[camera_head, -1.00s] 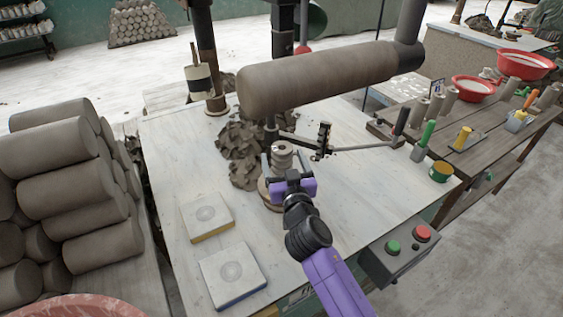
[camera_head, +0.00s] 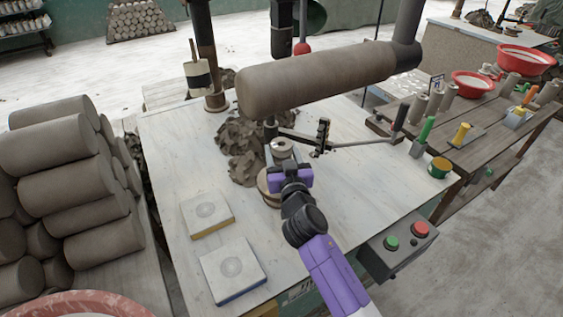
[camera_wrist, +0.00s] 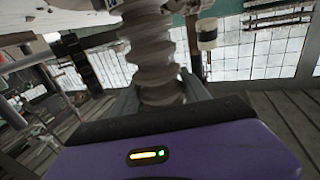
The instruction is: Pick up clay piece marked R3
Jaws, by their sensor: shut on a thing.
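A grey-brown ribbed clay piece (camera_head: 282,144) is held between the fingers of my gripper (camera_head: 283,156), above the front of the work table. In the wrist view the ribbed clay piece (camera_wrist: 152,62) rises between the two fingers, and my gripper (camera_wrist: 160,98) is shut on its end. No R3 mark can be read on it. A round stand (camera_head: 266,183) is below and partly hidden by my gripper. A heap of clay trimmings (camera_head: 240,140) lies just behind and to the left.
A large clay cylinder (camera_head: 315,78) extends above and behind my gripper. A metal lever arm (camera_head: 355,143) lies to the right. Two square plates (camera_head: 206,212) (camera_head: 232,267) are at the front left. The table (camera_head: 370,195) is clear to the right.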

